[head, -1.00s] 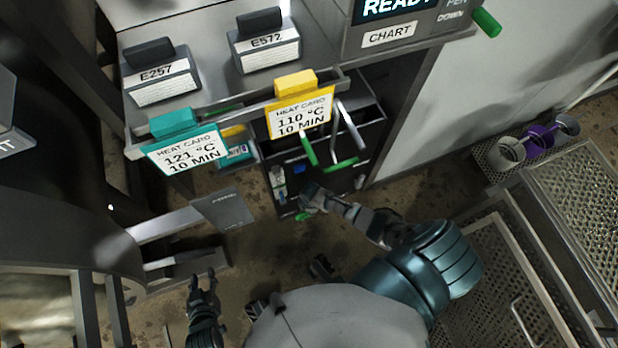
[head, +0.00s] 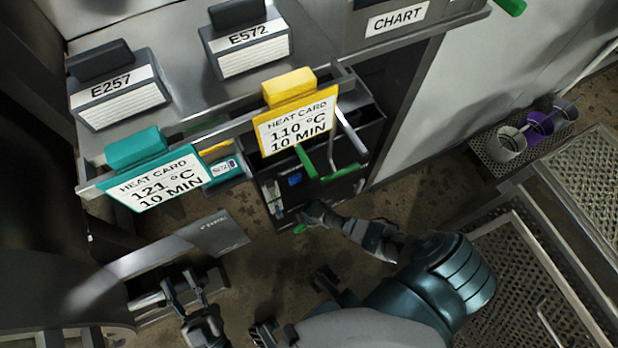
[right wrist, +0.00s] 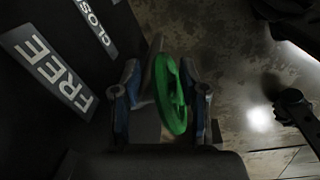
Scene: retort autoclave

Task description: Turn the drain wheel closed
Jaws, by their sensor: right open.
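The green drain wheel (right wrist: 170,95) shows nearly edge-on in the right wrist view, between the two fingers of my open right gripper (right wrist: 160,98). The fingers stand on either side of it; I cannot tell whether either touches it. In the head view only a bit of green (head: 300,228) shows below my right gripper (head: 312,212), at the dark panel's lower edge. A FREE label (right wrist: 48,70) and a partly cut-off CLOS label (right wrist: 98,25) are on the dark panel beside the wheel. My left gripper (head: 183,284) is open and empty, low at the left, away from the wheel.
Green-gripped levers (head: 328,168) stand above my right gripper. A yellow heat card (head: 296,125) and a teal heat card (head: 160,180) hang from the shelf rail. A perforated tray (head: 500,262) is at the right. Floor is bare below the panel.

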